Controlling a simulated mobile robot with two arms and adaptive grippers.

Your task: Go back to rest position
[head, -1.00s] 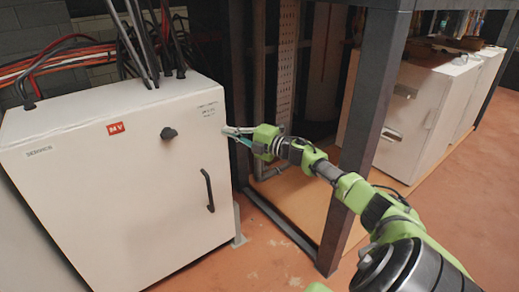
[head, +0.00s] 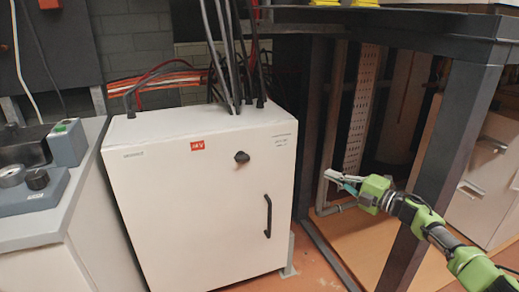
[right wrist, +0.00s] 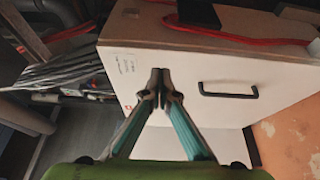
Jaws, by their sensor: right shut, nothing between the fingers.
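My right gripper (head: 337,181) shows in the head view, to the right of the white cabinet and in front of the dark metal frame. In the right wrist view its fingers (right wrist: 159,80) meet at the tips, shut and empty. The white cabinet (head: 190,220) has a red label, a dark knob (head: 242,157) and a black handle (head: 268,216). A white cabinet face with a black handle (right wrist: 228,91) also shows beyond the fingers in the right wrist view. I cannot see my left gripper.
A dark metal post (head: 432,180) stands close beside my right arm. Dark cables rise from the cabinet's top. A counter (head: 30,225) with a blue-grey device (head: 68,142) stands at the left. Some orange floor (head: 310,272) shows right of the cabinet.

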